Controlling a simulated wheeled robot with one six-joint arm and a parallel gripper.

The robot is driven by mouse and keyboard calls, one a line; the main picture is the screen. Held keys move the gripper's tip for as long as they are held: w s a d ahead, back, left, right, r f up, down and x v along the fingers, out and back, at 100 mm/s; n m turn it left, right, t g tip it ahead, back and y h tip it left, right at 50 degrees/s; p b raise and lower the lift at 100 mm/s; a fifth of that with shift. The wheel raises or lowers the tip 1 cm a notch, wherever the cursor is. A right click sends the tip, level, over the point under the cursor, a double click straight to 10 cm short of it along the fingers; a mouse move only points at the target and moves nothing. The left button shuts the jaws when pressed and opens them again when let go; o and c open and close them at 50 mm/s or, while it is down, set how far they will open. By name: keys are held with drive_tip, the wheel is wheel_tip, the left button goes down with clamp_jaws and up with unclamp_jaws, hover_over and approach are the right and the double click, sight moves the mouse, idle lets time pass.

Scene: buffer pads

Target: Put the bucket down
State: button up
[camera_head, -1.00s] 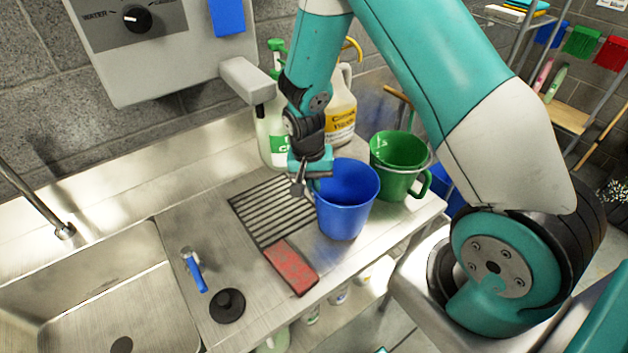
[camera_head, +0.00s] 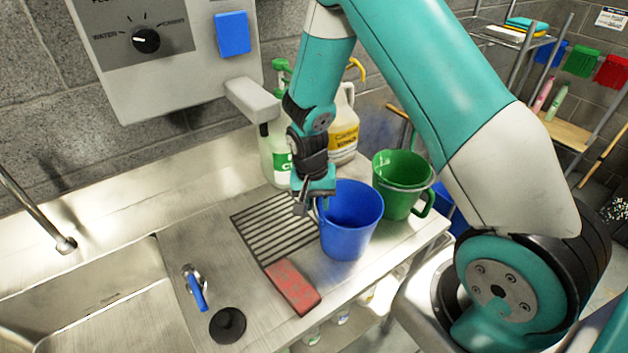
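A blue bucket (camera_head: 350,228) is upright at the right end of the steel counter, over or on the bare metal beside the drain grille. Whether its base touches the counter is hard to tell. My gripper (camera_head: 305,207) points down at the bucket's left side, close against the rim and the blue handle there. One dark finger shows outside the bucket. The other finger and any contact with the rim or handle are hidden or too small to tell.
A green bucket (camera_head: 402,188) stands close behind, right of the blue one. A red sponge-like block (camera_head: 292,287) lies at the front edge. Bottles (camera_head: 344,130) stand behind my gripper.

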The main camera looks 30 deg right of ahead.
wheel_tip(320, 180, up, 12)
drive_tip(key=a+b, duration=0.1)
drive_tip(key=b, duration=0.3)
drive_tip(key=s+a+r+n+y, duration=0.2)
drive_tip(key=s+a+r+n, duration=0.4)
drive_tip(key=s, duration=0.4)
drive_tip(key=s+a+r+n+y, duration=0.3)
drive_tip(key=s+a+r+n, duration=0.3)
drive_tip(key=s+a+n, duration=0.2)
drive_tip(key=s, duration=0.2)
drive_tip(key=shift+s+r+t, duration=0.15)
drive_tip(key=shift+s+t, duration=0.15)
drive_tip(key=shift+s, duration=0.1)
drive_tip(key=shift+a, duration=0.1)
wheel_tip(320, 180, down, 3)
drive_tip(key=b, duration=0.2)
drive_tip(key=shift+b, duration=0.3)
